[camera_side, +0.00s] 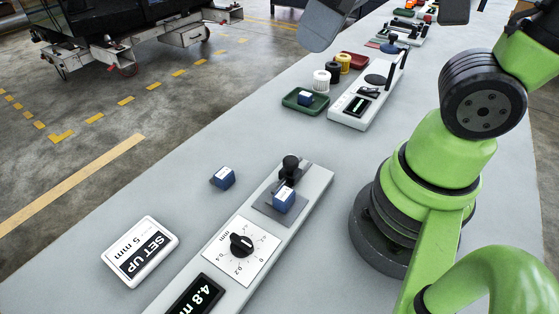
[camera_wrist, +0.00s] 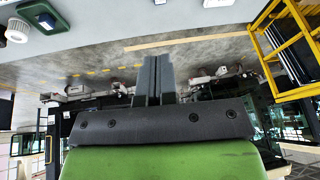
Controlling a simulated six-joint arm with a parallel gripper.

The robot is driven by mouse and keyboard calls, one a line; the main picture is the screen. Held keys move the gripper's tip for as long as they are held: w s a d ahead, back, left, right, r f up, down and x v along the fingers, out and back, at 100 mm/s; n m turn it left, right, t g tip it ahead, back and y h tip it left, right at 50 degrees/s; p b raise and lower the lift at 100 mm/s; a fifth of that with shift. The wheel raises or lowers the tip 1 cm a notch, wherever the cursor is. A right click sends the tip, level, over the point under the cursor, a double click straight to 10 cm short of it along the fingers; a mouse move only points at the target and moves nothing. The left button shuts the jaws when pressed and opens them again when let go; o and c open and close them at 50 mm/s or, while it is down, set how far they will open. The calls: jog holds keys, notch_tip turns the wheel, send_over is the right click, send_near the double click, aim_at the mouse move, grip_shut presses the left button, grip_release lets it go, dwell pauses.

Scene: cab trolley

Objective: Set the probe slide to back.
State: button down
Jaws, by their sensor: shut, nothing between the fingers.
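A long pale gauge unit (camera_side: 208,258) lies on the grey bench in the side view. Near its far end is a black upright knob (camera_side: 290,168), which looks like the probe slide's handle. It stands just behind a blue block (camera_side: 284,199) on a dark grey plate (camera_side: 261,209). Whether knob and block touch is unclear. A dial (camera_side: 241,243) and a display (camera_side: 197,297) reading 4.8 m(m) are on the same unit. My gripper (camera_wrist: 153,75) shows in the wrist view, fingers together and empty, pointing away from the gauge unit.
Farther back are a green tray (camera_side: 293,104), spools (camera_side: 333,72) and another unit (camera_side: 348,124). The bench between is clear.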

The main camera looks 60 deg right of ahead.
jog(key=w+a+f+n+g+h, duration=0.2)
jog(key=a+f+n+h, duration=0.1)
jog(key=f+n, duration=0.3)
jog(key=w+a+f+n+g+h, duration=0.2)
jog(key=a+f+n, duration=0.3)
jog(key=n, duration=0.5)
notch_tip(320, 180, down, 2)
jog(key=shift+w+a+f+n+h, duration=0.1)
jog(key=shift+w+a+n+h, duration=0.25)
jog(key=shift+h, duration=0.15)
jog(key=shift+d, duration=0.1)
send_near(284, 175)
jog(key=f, duration=0.1)
jog(key=a+f, duration=0.1)
jog(key=f, duration=0.1)
jog(key=a+f, duration=0.1)
jog(key=shift+f, duration=0.3)
jog(key=shift+w+d, duration=0.1)
jog(key=shift+d, duration=1.8)
